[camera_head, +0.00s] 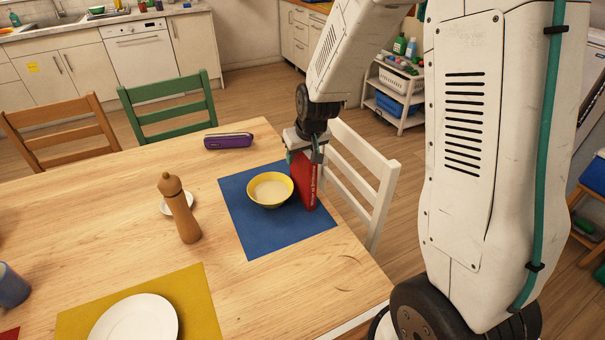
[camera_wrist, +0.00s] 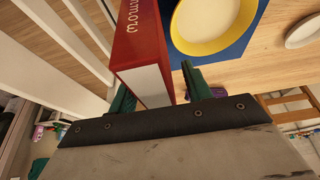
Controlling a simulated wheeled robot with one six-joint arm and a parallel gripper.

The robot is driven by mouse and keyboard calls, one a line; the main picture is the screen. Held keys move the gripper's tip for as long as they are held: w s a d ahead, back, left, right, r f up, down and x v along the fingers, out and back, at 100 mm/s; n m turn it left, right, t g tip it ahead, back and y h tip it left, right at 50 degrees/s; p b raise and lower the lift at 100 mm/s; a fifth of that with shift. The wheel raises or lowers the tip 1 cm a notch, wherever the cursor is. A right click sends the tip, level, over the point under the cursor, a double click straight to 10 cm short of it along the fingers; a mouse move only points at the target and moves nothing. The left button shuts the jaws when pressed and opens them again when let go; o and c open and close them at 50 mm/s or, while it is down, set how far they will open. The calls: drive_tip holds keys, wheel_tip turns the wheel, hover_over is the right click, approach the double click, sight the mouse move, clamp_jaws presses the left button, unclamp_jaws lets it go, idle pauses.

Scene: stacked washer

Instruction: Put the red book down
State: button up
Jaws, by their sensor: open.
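The red book (camera_head: 304,184) stands upright on the right part of the blue placemat (camera_head: 262,228), right beside a yellow bowl (camera_head: 270,189) with pale contents. My gripper (camera_head: 304,156) is at the book's top end, its jaws open. In the wrist view the red book (camera_wrist: 141,38) lies between the two green fingers of my gripper (camera_wrist: 157,92), with a small gap on the right finger's side. The yellow bowl (camera_wrist: 213,22) is close to the book there. The book's lower edge is partly hard to make out.
A purple case (camera_head: 228,141) lies behind the placemat. A wooden pepper mill (camera_head: 180,208) and a white plate (camera_head: 139,322) on a yellow placemat (camera_head: 197,296) are to the left. A white chair (camera_head: 366,180) stands close on the right, by the table edge.

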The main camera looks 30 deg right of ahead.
drive_tip(key=shift+f, duration=0.15)
clamp_jaws()
idle(0.4)
